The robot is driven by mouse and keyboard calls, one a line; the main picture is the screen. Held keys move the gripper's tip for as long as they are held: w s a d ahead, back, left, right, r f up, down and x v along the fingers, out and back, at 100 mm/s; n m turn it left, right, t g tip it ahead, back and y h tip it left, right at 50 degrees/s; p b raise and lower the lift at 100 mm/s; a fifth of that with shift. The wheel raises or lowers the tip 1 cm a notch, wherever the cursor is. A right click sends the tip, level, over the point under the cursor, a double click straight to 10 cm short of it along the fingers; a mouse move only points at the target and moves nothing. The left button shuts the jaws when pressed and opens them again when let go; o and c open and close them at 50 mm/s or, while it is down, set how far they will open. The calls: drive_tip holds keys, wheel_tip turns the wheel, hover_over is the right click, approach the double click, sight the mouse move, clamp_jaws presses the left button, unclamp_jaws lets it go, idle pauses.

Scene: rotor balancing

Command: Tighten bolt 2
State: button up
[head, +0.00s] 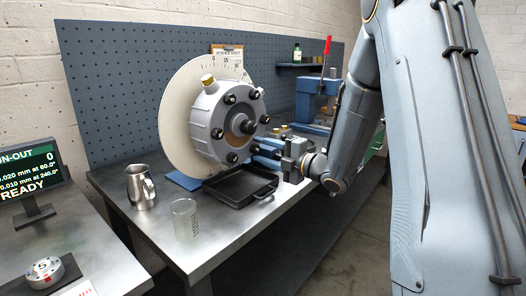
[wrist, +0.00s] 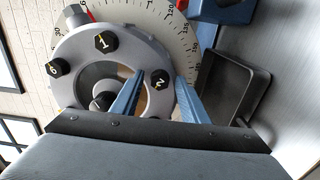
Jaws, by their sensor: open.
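The grey rotor (head: 205,122) is mounted upright in front of a white graduated disc (head: 172,125). Black bolts with numbered heads ring its face. In the wrist view, bolt 2 (wrist: 158,79) is a black head marked with a 2, at the right of the rotor face. My gripper (wrist: 161,82) is open, with its blue fingers to the left and right of bolt 2 in that view. I cannot tell whether they touch it. In the head view, my gripper (head: 256,153) is at the rotor's lower right. Bolt 1 (wrist: 104,43) and bolt 6 (wrist: 59,67) also show.
A black tray (head: 240,186) lies below the rotor. A steel jug (head: 140,187) and a glass beaker (head: 185,218) stand at the bench's front left. A run-out display (head: 30,178) reads READY. A blue press (head: 312,98) with a red handle stands behind my arm.

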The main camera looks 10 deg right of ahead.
clamp_jaws()
drive_tip(key=shift+m, duration=0.3)
drive_tip(key=m+p, duration=0.2)
drive_tip(key=m, duration=0.2)
drive_tip(key=m+p, duration=0.3)
drive_tip(key=m, duration=0.2)
drive_tip(key=shift+m, duration=0.4)
drive_tip(key=m+p, duration=0.4)
drive_tip(key=m, duration=0.3)
drive_tip(key=shift+s+a, duration=0.1)
drive_tip(key=m+p, duration=0.3)
drive_tip(key=m, duration=0.3)
drive_tip(key=shift+f, duration=0.1)
drive_tip(key=shift+m, duration=0.3)
